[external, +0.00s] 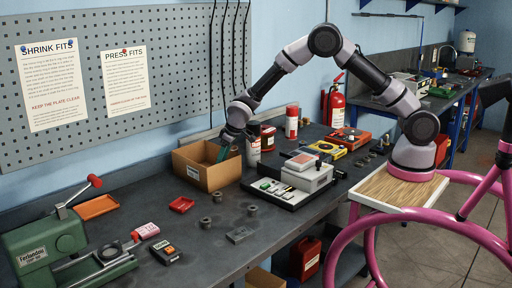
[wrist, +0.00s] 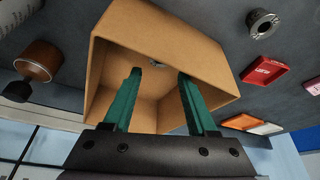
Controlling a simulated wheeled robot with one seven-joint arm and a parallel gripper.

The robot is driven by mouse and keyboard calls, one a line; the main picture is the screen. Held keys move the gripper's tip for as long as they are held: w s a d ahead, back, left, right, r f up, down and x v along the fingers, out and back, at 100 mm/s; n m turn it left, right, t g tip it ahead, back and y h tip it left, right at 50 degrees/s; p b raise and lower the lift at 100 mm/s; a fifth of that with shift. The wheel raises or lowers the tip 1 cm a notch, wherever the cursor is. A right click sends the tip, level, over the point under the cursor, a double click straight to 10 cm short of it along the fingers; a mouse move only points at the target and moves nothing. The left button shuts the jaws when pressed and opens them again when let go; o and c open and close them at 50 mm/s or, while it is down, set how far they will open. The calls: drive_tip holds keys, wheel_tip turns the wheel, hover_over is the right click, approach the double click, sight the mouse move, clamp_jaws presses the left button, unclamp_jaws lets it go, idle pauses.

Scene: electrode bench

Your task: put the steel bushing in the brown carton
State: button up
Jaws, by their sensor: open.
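The brown carton (external: 188,170) stands open at the back of the bench; it fills the middle of the wrist view (wrist: 200,42). My gripper (external: 222,154) is at the carton's opening, its green fingers (wrist: 160,77) apart and reaching into it with nothing between them. A small grey metal piece (wrist: 157,63) shows partly inside the carton, beyond the fingertips; it looks like a bushing, but most of it is hidden. Grey round bushings (external: 205,222), (external: 217,196) and (external: 252,210) stand on the bench in front of the carton. One bushing also shows in the wrist view (wrist: 262,23).
A small red tray (external: 181,204) lies in front of the carton. A spray can (external: 253,146) stands close to its right, and a device with a plate on top (external: 306,174) stands farther right. A green press (external: 45,243) occupies the front left. The pegboard wall rises behind.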

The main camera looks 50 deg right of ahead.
drive_tip(key=s+d+r+m, duration=0.2)
drive_tip(key=s+d+r, duration=0.2)
drive_tip(key=d+r, duration=0.45)
drive_tip(key=s+d+r+m+t, duration=0.1)
drive_tip(key=s+d+r, duration=0.45)
drive_tip(key=r, duration=0.55)
drive_tip(key=s+d+r+m, duration=0.2)
drive_tip(key=s+d+r, duration=0.2)
drive_tip(key=d+r, duration=0.4)
drive_tip(key=s+d+r+m, duration=0.1)
drive_tip(key=s+d+r, duration=0.1)
drive_tip(key=s, duration=0.6)
drive_tip(key=s+d+r+m+t, duration=0.1)
drive_tip(key=s+d+r, duration=0.1)
drive_tip(key=s+d, duration=0.3)
drive_tip(key=s+d+r+m+t, duration=0.1)
drive_tip(key=s+d+r, duration=0.1)
drive_tip(key=s, duration=0.8)
drive_tip(key=shift+s+d+m, duration=0.35)
drive_tip(key=shift+d+m, duration=0.05)
drive_tip(key=shift+d, duration=0.4)
